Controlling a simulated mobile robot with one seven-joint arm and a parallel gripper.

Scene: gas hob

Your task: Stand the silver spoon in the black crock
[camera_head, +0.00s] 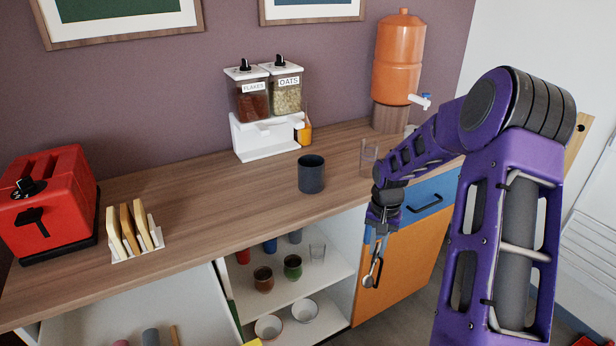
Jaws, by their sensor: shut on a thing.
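The black crock (311,177) stands upright on the wooden counter, right of the middle, with its open top facing up. My gripper (375,247) is in front of the counter's front edge, to the right of the crock and lower than it. It points down and is shut on the silver spoon (372,274). The spoon hangs below the fingers, against the orange cabinet door behind it, apart from the crock. The upper part of the spoon is hidden by the fingers.
A clear glass (369,156) stands right of the crock, close to my arm. A cereal dispenser (265,110) and orange water dispenser (399,60) stand at the back. A red toaster (48,205) and toast rack (135,235) are left. Open shelves (300,287) hold cups and bowls.

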